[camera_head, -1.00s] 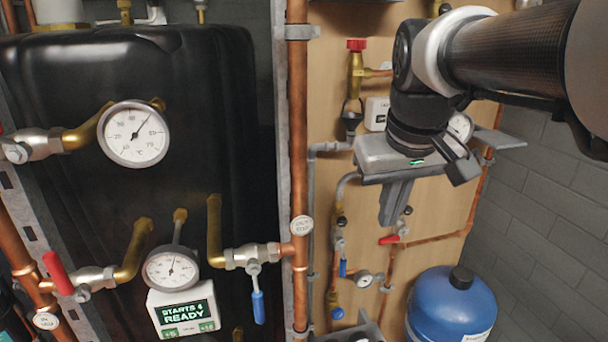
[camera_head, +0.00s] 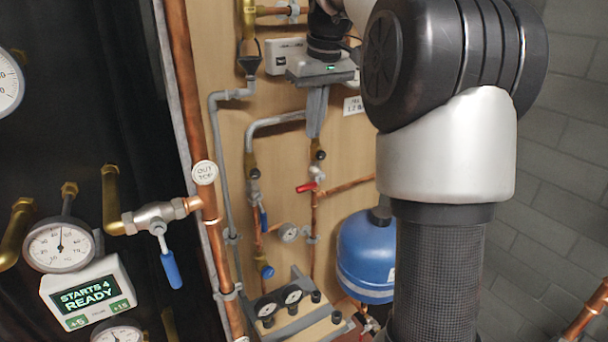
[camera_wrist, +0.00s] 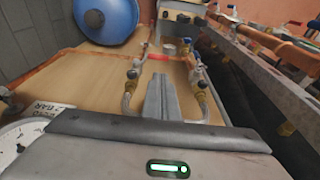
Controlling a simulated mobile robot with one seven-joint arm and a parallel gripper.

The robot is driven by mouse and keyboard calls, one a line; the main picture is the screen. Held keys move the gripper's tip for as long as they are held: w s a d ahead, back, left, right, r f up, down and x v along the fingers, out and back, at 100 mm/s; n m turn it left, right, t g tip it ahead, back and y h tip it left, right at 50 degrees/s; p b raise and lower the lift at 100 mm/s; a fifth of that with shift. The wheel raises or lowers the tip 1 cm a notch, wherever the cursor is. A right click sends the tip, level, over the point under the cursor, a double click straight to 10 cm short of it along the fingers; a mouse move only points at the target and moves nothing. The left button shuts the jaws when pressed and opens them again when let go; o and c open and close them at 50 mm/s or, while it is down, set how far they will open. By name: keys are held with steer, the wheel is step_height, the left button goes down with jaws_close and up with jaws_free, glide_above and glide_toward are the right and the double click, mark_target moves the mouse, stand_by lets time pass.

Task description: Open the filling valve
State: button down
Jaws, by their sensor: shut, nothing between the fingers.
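My gripper (camera_head: 315,130) is shut and empty. It points down in front of the wooden panel, above the small pipe valves. Its joined grey fingers also show in the wrist view (camera_wrist: 158,92). A valve with a red lever (camera_head: 308,187) sits on the right-hand copper pipe, a little below the fingertips and apart from them. A valve with a blue lever (camera_head: 263,219) sits on the pipe to its left, with the lever pointing down. I read no label naming the filling valve, so I cannot tell which one it is.
A blue vessel (camera_head: 366,257) stands right of the valves. A grey hose (camera_head: 276,123) curves close left of my fingers. A tall copper pipe (camera_head: 197,130) and black tank (camera_head: 95,110) are at left.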

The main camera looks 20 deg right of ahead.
mark_target(306, 187)
step_height(306, 187, down, 14)
steer(key=w+b, duration=0.2)
steer(key=b, duration=0.1)
steer(key=shift+w+a+b, duration=0.3)
steer(key=shift+b, duration=0.05)
steer(key=shift+w+a, duration=0.1)
stand_by(0.3)
